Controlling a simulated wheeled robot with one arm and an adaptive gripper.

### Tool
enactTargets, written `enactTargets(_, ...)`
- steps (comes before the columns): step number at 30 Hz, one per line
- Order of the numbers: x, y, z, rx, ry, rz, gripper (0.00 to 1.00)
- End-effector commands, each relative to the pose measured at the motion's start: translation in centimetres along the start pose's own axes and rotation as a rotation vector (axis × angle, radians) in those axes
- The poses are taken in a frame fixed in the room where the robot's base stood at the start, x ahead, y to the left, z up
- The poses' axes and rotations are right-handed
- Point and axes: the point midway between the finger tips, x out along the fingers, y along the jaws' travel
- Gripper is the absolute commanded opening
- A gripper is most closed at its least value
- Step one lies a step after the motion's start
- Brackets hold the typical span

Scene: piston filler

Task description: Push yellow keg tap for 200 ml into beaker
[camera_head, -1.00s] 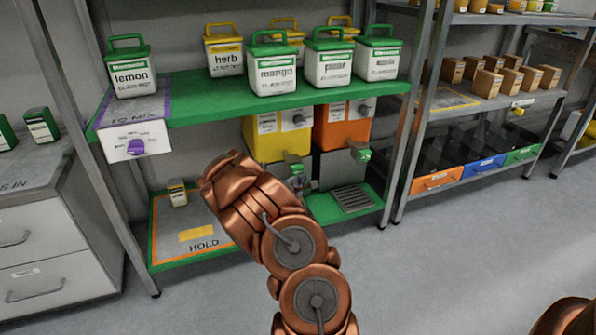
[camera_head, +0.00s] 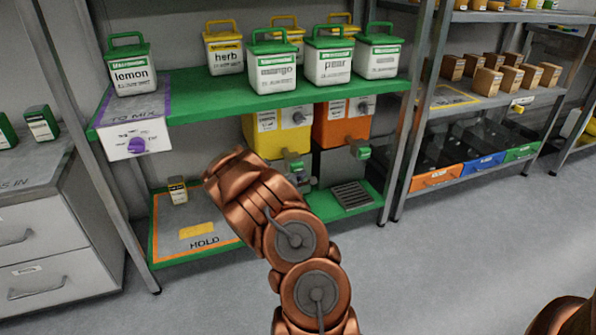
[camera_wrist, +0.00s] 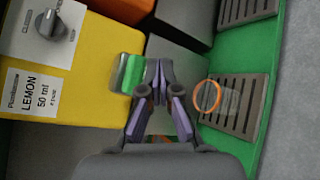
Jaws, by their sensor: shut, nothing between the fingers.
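The yellow keg (camera_head: 268,142) stands on the lower green shelf, below the green upper shelf; it also shows in the wrist view (camera_wrist: 92,80), with a label reading LEMON 50 ml and a grey dial. Its green tap (camera_wrist: 132,73) sticks out from its front, also visible in the head view (camera_head: 298,168). My gripper (camera_wrist: 158,72) is shut and empty, its purple fingers just right of the tap; contact is unclear. A clear vessel with an orange ring (camera_wrist: 218,97), apparently the beaker, is right of the fingers over the dark grate. Its fill level cannot be read.
An orange keg (camera_head: 338,128) with its own green tap stands right of the yellow one. A slatted grate (camera_head: 352,195) lies on the lower shelf. Shelf posts (camera_head: 408,140) flank the bay. A HOLD mat (camera_head: 205,243) lies at left. The floor at right is clear.

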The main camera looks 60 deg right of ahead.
Motion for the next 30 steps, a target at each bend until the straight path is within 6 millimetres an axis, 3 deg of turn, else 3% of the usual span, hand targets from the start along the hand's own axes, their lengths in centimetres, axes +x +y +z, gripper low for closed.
enactTargets(30, 0.45, 0.59, -0.37, 0.002, 0.002, 0.000, 0.00)
